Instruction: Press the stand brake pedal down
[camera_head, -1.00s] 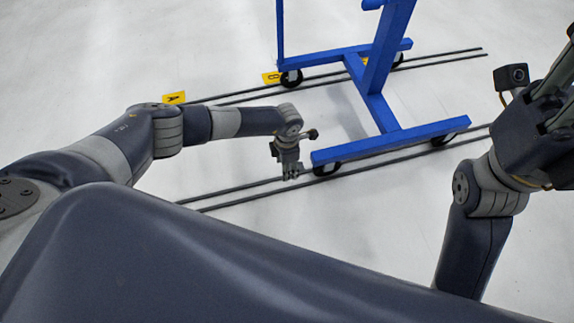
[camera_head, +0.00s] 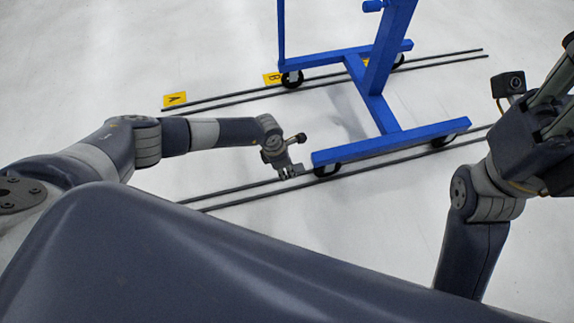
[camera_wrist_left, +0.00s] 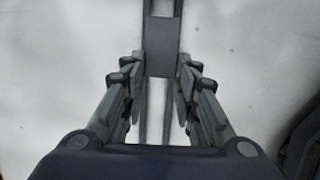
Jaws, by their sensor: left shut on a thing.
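The blue stand (camera_head: 375,100) rests on small black wheels over dark floor rails. My left gripper (camera_head: 290,172) is low at the left end of the stand's near bar, pointing down and tilted. In the left wrist view a flat dark grey plate, seemingly the brake pedal (camera_wrist_left: 160,45), lies between the fingertips of my left gripper (camera_wrist_left: 160,78). The fingers are shut on its sides. In the head view the pedal is too small or hidden to make out. My right gripper (camera_head: 560,90) is raised at the right edge, away from the stand, its fingertips cut off.
Two pairs of dark rails run across the floor, a near pair (camera_head: 240,190) and a far pair (camera_head: 230,95). Yellow markers A (camera_head: 175,99) and B (camera_head: 271,79) lie by the far pair. The pale floor is otherwise clear.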

